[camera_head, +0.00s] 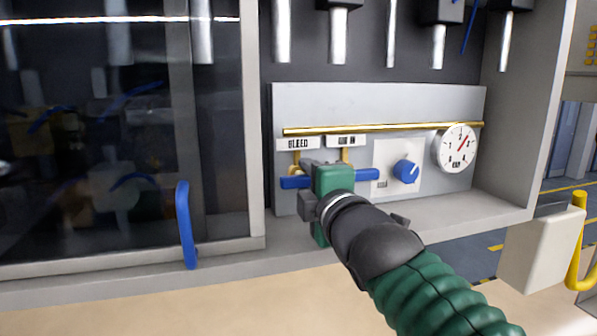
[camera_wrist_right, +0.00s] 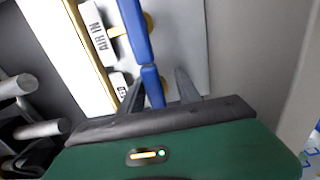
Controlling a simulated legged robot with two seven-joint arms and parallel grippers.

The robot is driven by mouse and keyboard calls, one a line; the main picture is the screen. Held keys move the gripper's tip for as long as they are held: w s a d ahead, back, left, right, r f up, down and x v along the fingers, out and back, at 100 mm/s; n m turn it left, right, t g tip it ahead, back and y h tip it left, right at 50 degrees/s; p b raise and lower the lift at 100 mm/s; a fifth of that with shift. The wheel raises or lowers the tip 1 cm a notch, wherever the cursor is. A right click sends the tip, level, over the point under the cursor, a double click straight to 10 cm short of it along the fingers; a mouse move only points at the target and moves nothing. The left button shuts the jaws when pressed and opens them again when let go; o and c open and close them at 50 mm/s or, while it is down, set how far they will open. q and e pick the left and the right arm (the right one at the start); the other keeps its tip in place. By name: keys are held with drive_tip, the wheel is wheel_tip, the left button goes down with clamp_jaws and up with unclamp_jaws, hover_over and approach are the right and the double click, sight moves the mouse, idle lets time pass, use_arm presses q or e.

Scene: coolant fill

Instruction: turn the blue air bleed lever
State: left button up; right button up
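The blue bleed lever (camera_head: 293,183) lies level on the grey panel, below the BLEED label (camera_head: 298,144). A second blue lever (camera_head: 366,175) is to its right, below the AIR IN label (camera_head: 345,141). My right gripper (camera_head: 312,168) is in front of the bleed lever and hides part of it. In the right wrist view, the bleed lever (camera_wrist_right: 152,86) lies between the fingers of my right gripper (camera_wrist_right: 160,78), nearer one finger; a gap shows on the other side. The air-in lever (camera_wrist_right: 135,30) is just beyond the fingertips. My left gripper is not in view.
A brass pipe (camera_head: 380,129) crosses the panel. A blue knob (camera_head: 406,171) and a round gauge (camera_head: 456,148) sit at right. Metal cylinders (camera_head: 339,35) hang above. A glass door (camera_head: 90,130) with a blue handle (camera_head: 186,225) is at left.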

drive_tip(key=shift+s+r, duration=0.1)
drive_tip(key=shift+s, duration=0.1)
drive_tip(key=shift+s+r, duration=0.25)
drive_tip(key=shift+s, duration=0.5)
drive_tip(key=shift+s+a, duration=0.1)
drive_tip(key=shift+s, duration=0.15)
drive_tip(key=shift+c, duration=1)
drive_tip(key=shift+a, duration=0.1)
drive_tip(key=shift+c, duration=1.2)
drive_tip(key=shift+w+a, duration=0.15)
drive_tip(key=shift+w, duration=0.1)
clamp_jaws()
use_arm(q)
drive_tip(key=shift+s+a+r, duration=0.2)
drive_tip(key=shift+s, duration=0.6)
